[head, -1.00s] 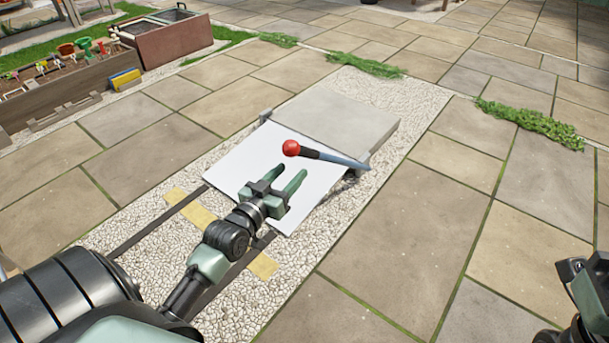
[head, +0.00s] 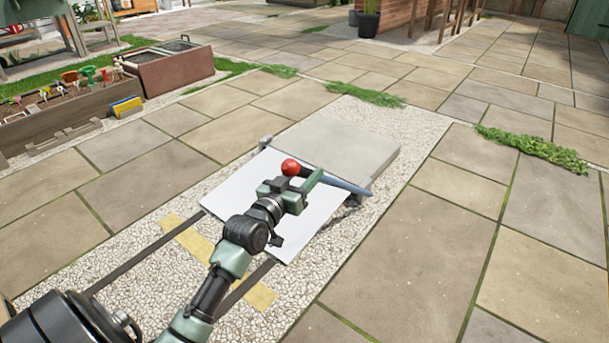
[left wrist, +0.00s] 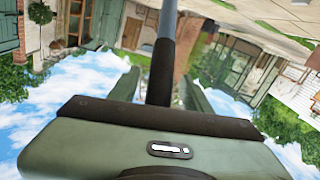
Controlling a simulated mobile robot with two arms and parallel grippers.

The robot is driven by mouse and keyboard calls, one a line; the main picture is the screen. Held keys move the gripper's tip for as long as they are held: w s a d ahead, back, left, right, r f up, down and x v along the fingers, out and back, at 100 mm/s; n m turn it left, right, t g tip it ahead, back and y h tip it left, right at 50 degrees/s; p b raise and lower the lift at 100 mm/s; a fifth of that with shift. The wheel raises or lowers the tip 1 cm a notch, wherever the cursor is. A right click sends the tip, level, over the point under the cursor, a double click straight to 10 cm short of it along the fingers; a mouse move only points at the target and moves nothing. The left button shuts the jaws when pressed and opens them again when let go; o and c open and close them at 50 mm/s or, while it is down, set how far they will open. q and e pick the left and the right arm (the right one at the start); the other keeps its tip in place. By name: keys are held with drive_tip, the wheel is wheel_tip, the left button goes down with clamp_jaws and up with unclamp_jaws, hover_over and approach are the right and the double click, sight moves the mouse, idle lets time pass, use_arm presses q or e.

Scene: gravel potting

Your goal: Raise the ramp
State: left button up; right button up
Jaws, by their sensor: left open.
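The ramp (head: 240,190) is a white panel sloping along the near edge of a raised grey slab (head: 330,148). A lever (head: 345,186) with a red ball knob (head: 290,167), a dark grip and a blue-grey rod lies over the ramp's upper right part. My left gripper (head: 304,182) is at the knob end of the lever and hides its grip. In the left wrist view the lever's dark grip (left wrist: 160,75) runs between the two open fingers, one on each side; contact cannot be told. My right gripper is not in view.
Gravel surrounds the ramp, with dark rails (head: 143,252) and yellow strips (head: 188,240) at its near side. Paving (head: 415,250) lies clear to the right. Planters (head: 170,68) stand at the far left.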

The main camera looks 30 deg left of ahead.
use_arm(q)
clamp_jaws()
idle(1.4)
